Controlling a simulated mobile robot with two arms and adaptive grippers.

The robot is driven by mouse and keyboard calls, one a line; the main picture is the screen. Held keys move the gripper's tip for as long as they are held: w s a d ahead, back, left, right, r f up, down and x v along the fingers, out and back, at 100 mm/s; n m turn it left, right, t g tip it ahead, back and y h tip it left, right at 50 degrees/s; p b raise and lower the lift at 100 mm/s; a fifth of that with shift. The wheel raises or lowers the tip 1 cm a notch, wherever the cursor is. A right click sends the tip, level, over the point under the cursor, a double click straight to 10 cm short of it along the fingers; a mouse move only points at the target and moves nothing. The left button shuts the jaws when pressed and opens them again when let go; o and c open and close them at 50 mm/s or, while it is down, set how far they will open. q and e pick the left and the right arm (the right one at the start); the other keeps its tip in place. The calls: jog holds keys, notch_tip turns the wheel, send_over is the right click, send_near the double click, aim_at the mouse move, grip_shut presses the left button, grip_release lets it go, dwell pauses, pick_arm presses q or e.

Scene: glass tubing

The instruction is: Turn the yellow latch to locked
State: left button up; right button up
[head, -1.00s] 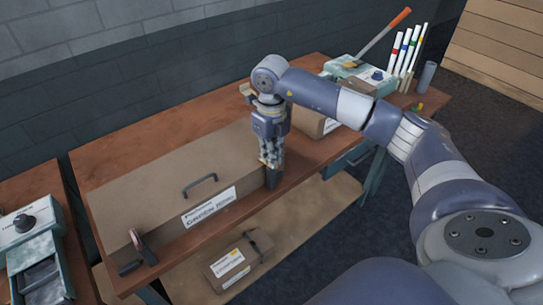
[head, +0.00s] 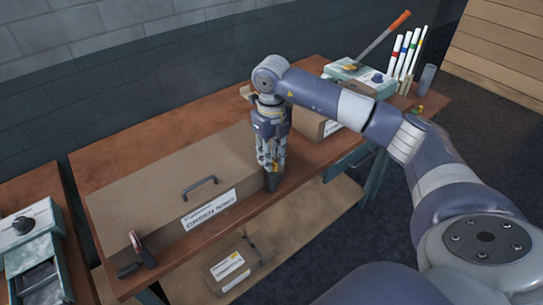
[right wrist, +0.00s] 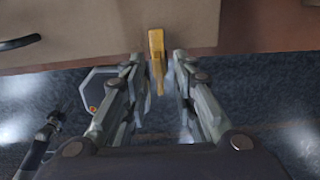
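The yellow latch (right wrist: 156,52) shows in the right wrist view at the front edge of a brown case, its narrow end pointing down in the picture. My right gripper (right wrist: 155,62) has its two fingers apart, one on each side of the latch, with visible gaps. My left gripper is not in view.
The case has a dark handle (head: 199,186) and lies on a wooden bench (head: 150,130). A dark and reddish fitting (head: 140,250) is at its left front. A smaller box (head: 309,122) is behind my gripper. Another box (head: 235,265) sits on the lower shelf.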

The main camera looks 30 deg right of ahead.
notch_tip(320, 180, up, 12)
dwell(0.7)
jog(key=shift+f, duration=0.1)
